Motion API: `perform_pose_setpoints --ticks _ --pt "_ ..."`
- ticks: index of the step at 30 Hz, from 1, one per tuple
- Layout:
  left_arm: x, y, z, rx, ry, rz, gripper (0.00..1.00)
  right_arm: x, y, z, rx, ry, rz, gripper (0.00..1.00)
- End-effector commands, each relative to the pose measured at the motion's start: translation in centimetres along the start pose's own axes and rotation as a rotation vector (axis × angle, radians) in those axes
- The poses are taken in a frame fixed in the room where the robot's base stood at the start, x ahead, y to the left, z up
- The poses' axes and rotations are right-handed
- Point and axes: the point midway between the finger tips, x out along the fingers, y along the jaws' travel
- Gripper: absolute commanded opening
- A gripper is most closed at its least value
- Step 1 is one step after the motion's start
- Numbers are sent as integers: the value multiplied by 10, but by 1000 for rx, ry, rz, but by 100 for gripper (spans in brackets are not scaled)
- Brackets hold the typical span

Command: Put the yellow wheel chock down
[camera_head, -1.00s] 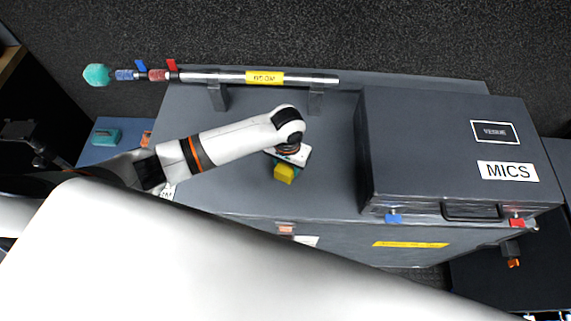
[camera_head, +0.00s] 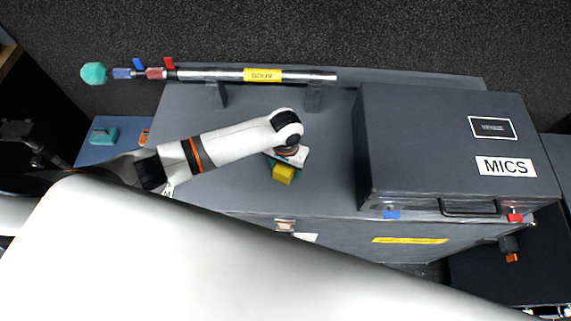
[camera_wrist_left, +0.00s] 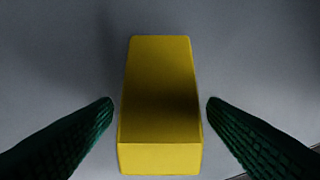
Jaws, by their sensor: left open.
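The yellow wheel chock (camera_head: 284,174) rests on the grey case top (camera_head: 240,117), left of the MICS case. In the left wrist view the chock (camera_wrist_left: 160,95) lies between the two dark green fingers of my left gripper (camera_wrist_left: 160,108), with a narrow gap on each side. My left gripper (camera_head: 277,166) is open around the chock and points down at the case top; in the head view the wrist hides most of its fingers. My right gripper is not in view.
A dark MICS case (camera_head: 440,135) stands on the right of the case top. A boom pole (camera_head: 225,75) lies on two supports along the back edge. A blue surface with a teal item (camera_head: 104,135) is at the left. The case top around the chock is clear.

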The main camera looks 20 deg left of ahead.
Motion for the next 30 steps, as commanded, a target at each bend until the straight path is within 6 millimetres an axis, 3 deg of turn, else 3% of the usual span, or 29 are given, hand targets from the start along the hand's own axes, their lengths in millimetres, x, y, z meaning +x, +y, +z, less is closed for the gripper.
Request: perform_pose_setpoints --ticks 5,12,18,24,30 --pt "-22 0 1 1 -4 0 67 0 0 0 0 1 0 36" --pt "-74 0 2 1 -5 -2 67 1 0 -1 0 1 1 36" --pt "-108 0 1 1 -3 -1 67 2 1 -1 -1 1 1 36" --pt "-121 0 0 -1 0 0 67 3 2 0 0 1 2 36" --pt "-122 0 0 -1 0 0 67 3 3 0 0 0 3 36"
